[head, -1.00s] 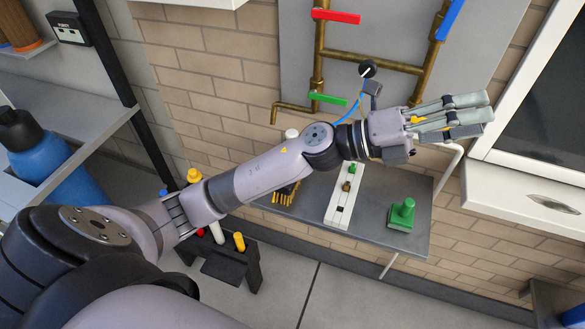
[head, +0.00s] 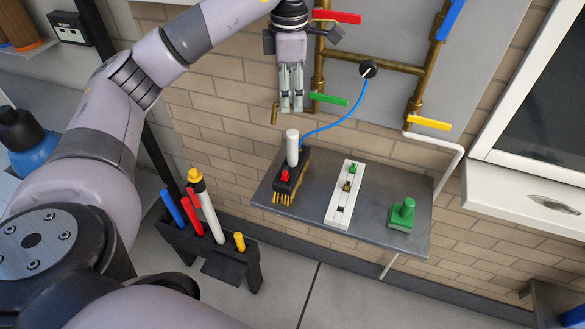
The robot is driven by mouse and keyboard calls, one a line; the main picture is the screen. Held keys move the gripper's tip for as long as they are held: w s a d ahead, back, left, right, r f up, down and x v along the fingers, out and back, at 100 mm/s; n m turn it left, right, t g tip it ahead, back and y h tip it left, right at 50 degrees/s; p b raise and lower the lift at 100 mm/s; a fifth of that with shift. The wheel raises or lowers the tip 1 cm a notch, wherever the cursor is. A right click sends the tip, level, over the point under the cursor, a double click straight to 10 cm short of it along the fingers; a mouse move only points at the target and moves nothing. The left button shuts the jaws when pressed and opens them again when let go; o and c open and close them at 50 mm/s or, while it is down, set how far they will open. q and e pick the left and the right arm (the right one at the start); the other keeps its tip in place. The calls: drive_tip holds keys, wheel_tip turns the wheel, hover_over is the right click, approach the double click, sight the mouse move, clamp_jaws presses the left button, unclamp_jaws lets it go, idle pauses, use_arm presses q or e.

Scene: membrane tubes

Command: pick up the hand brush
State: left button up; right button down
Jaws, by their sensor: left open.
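The hand brush (head: 288,185) is on the left part of the grey shelf (head: 384,195). It has a black body, yellow bristles along its front lower edge, and a small red part on top. A white upright cylinder (head: 293,148) rises at its back; I cannot tell whether it belongs to the brush. My left gripper (head: 291,110) hangs in front of the wall above the brush, fingers pointing down, open and empty, apart from the brush. My right gripper is not in view.
A white rail (head: 345,200) with small parts and a green block with a knob (head: 403,214) share the shelf. Brass pipes (head: 318,60) with colored valve handles and a blue hose (head: 345,122) are close to my gripper. A black rack (head: 205,245) of colored tools stands lower left.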

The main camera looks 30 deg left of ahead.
sight(291, 132)
use_arm(q)
wheel_tip(291, 132, down, 11)
drive_tip(key=shift+w+f+p, duration=0.1)
drive_tip(key=shift+f+p, duration=0.05)
drive_tip(key=shift+p, duration=0.8)
drive_tip(key=f, duration=0.1)
drive_tip(key=f+p, duration=0.1)
drive_tip(key=f, duration=0.2)
drive_tip(key=shift+d+f+p, duration=0.15)
drive_tip(key=shift+d+p, duration=0.15)
drive_tip(key=shift+p, duration=0.1)
drive_tip(key=shift+w+f, duration=0.1)
drive_tip(key=shift+f, duration=0.4)
drive_tip(key=shift+c, duration=0.6)
clamp_jaws()
drive_tip(key=shift+r, duration=0.15)
